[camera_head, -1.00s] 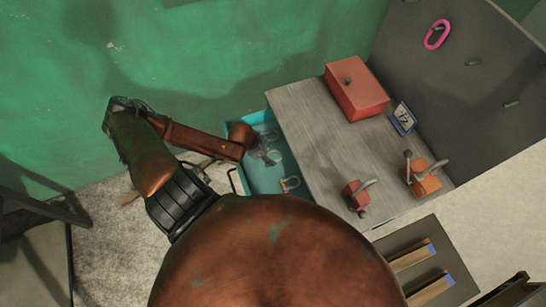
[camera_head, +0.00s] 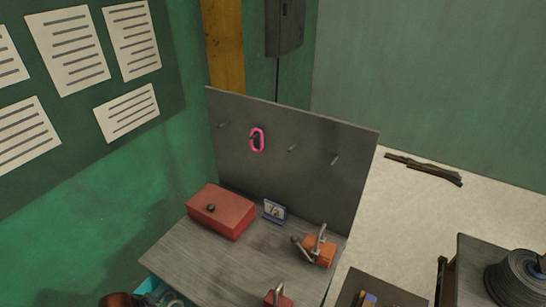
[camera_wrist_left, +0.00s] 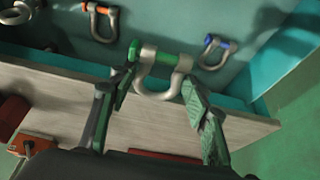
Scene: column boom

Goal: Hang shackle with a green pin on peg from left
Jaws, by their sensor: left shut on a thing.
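The shackle with a green pin (camera_wrist_left: 158,88) shows in the left wrist view, a grey metal bow with a green pin across it. My left gripper (camera_wrist_left: 158,80) is shut on it, one finger on each side. In the head view the dark peg board (camera_head: 330,195) stands at the back of the bench. It bears several short pegs in a row: the leftmost peg (camera_head: 223,124) is bare, a pink oval link (camera_head: 257,140) hangs at the second, and the third peg (camera_head: 292,148) and rightmost peg (camera_head: 336,160) are bare. My right gripper is not in view.
The teal bin (camera_wrist_left: 285,60) holds an orange-pin shackle (camera_wrist_left: 102,22) and a blue-pin shackle (camera_wrist_left: 214,52). On the bench (camera_head: 190,260) stand a red box (camera_head: 222,212), a small number sign (camera_head: 274,210) and an orange clamp block (camera_head: 318,250).

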